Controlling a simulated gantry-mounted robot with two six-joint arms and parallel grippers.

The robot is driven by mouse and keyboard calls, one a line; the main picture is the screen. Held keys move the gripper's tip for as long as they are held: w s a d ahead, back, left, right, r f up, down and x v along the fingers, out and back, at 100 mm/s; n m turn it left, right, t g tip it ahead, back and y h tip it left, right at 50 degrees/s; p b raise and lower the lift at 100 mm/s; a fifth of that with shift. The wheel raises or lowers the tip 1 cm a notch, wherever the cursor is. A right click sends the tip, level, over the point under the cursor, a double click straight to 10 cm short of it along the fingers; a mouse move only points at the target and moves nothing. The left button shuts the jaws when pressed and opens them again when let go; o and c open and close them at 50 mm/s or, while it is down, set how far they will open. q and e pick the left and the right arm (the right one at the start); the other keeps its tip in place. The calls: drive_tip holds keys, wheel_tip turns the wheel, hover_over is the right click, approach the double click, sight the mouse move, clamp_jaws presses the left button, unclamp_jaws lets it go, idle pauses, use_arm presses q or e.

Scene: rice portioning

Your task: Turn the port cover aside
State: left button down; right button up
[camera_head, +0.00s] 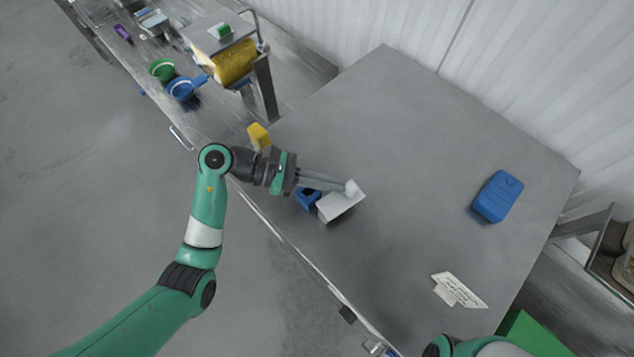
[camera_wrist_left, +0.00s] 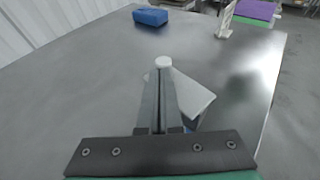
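A pale, flat, tilted plate, which I take to be the port cover (camera_head: 338,207), lies by the near-left edge of the metal table. A round white knob (camera_head: 352,187) stands by its upper end. A small blue part (camera_head: 309,199) shows beside the plate, partly hidden. My left gripper (camera_head: 347,187) reaches over from the left with its long fingers close together and their tips at the knob. In the left wrist view the white knob (camera_wrist_left: 163,62) sits at the fingertips. I cannot tell whether they grip it or only touch it. My right gripper is out of view.
A blue container (camera_head: 497,196) stands at the right of the table (camera_head: 400,110). A white sign card (camera_head: 460,290) stands near the front. A yellow block (camera_head: 259,136) is behind my left wrist. Green and blue bowls (camera_head: 184,88) sit farther back. The table's middle is clear.

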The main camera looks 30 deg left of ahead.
use_arm(q)
drive_tip(key=shift+s, duration=0.15)
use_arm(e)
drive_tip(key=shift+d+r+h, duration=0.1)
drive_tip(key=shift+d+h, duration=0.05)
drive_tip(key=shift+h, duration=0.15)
use_arm(q)
drive_tip(key=shift+s, duration=0.1)
drive_tip(key=shift+s+a, duration=0.15)
drive_tip(key=shift+a, duration=0.15)
drive_tip(key=a, duration=0.2)
drive_tip(key=s+a+b, duration=0.1)
drive_tip(key=a, duration=0.2)
drive_tip(key=shift+s+a+r+b, duration=0.1)
drive_tip(key=shift+s+a+b, duration=0.2)
drive_tip(key=shift+a+b, duration=0.1)
drive_tip(key=b+v, duration=0.1)
drive_tip(key=v, duration=0.7)
drive_tip(key=shift+w+r+b, duration=0.2)
drive_tip(key=shift+b, duration=0.2)
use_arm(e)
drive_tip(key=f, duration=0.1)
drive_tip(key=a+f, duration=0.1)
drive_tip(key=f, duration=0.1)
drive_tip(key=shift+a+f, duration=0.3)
